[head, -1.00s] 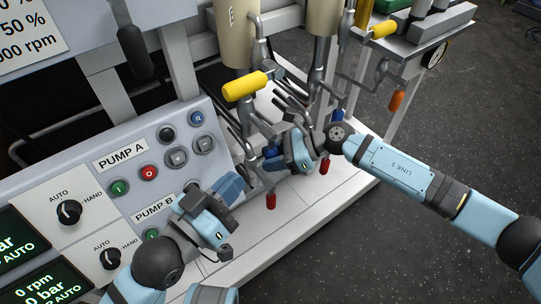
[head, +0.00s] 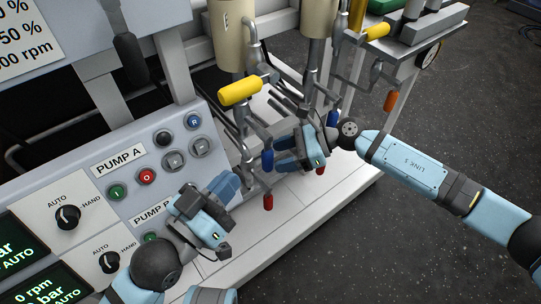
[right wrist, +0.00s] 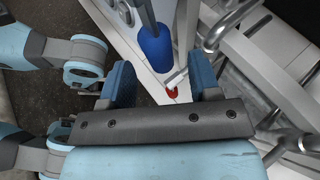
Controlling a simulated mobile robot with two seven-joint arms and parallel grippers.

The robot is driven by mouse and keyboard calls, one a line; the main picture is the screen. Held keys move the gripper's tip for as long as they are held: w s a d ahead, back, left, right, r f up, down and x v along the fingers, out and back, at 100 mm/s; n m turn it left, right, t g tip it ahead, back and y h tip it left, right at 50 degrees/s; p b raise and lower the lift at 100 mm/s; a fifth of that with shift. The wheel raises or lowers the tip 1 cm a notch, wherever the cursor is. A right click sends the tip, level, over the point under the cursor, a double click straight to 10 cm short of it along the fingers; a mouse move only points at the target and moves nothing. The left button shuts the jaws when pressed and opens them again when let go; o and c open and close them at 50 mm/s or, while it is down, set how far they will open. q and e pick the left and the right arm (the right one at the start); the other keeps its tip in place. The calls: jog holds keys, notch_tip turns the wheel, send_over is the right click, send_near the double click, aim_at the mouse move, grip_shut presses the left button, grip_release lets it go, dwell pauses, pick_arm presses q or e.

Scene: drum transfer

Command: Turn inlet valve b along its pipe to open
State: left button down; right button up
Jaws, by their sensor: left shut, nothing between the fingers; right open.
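A blue handle (head: 267,160) hangs down at the front left of the pipework, at the tips of my right gripper. No readable label shows which valve it belongs to. My right gripper (head: 277,153) is open, its fingers pointing left toward this handle. In the right wrist view the blue handle (right wrist: 155,48) lies ahead of the gap between the fingers (right wrist: 161,85); contact cannot be told. A second blue handle (head: 333,118) is partly hidden behind my right wrist. My left gripper (head: 232,186) is shut and empty in front of the pump panel.
A red handle (head: 268,202) hangs below the blue one; another (head: 320,170) is partly behind my right gripper. Yellow handles (head: 240,90) (head: 377,32) stick out above, and an orange one (head: 390,100) hangs at the right. The pump panel (head: 120,200) is left. Dark floor is clear at the right.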

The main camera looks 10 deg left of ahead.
pick_arm(q)
jog(key=shift+s+a+r+t+p, duration=0.15)
jog(key=shift+r+t+p, duration=0.15)
jog(key=shift+r+p, duration=0.6)
pick_arm(e)
jog(key=v, duration=1)
pick_arm(q)
jog(key=shift+r, duration=0.15)
